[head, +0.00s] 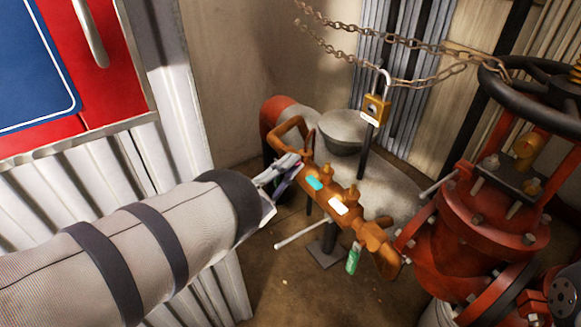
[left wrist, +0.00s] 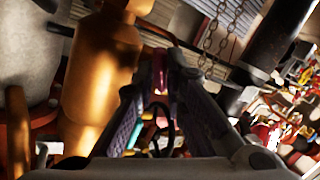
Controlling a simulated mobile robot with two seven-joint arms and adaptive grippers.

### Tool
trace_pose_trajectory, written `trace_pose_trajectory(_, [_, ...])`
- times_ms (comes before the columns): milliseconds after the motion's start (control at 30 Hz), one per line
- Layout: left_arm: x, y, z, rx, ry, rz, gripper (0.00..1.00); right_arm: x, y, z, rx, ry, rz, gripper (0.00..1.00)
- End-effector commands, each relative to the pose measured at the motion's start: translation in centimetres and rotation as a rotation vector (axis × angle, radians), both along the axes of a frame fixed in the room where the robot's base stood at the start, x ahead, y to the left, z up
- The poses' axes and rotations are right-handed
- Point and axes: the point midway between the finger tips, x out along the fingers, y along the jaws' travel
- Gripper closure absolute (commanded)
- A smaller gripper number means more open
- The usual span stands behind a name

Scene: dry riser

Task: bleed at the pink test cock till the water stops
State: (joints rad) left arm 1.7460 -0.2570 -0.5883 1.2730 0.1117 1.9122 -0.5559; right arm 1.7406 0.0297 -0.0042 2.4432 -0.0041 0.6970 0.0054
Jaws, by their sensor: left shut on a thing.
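An orange-bronze valve body (head: 345,208) runs diagonally through the middle of the head view. It carries small cocks on top, with a cyan tag (head: 314,183) and a white tag (head: 339,205). My left gripper (head: 292,166) is at its upper left end, beside the body. In the left wrist view, its fingers are closed around a small pink piece (left wrist: 160,73), apparently the pink test cock's handle. The fingers mostly hide this piece, and how far it is turned cannot be told. No water stream can be made out. My right gripper is not in view.
A brass padlock (head: 376,109) hangs from a rusty chain (head: 420,80). A red valve (head: 492,215) with a black handwheel stands right. A green tag (head: 352,260) hangs below the bronze body. A red cabinet (head: 95,55) and corrugated panels bound the left side.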

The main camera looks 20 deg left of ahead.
Motion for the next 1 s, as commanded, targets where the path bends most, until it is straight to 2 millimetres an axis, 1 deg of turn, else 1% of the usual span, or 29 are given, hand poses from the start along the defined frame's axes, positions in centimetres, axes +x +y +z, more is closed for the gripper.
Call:
trace_pose_trajectory(33, [0.12,0.45,0.18,0.008,-0.011,0.010,1.00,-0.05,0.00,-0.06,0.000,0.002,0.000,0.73])
trace_pose_trajectory(1000, [0.15,0.44,0.22,0.105,-0.088,0.010,1.00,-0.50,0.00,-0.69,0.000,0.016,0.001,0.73])
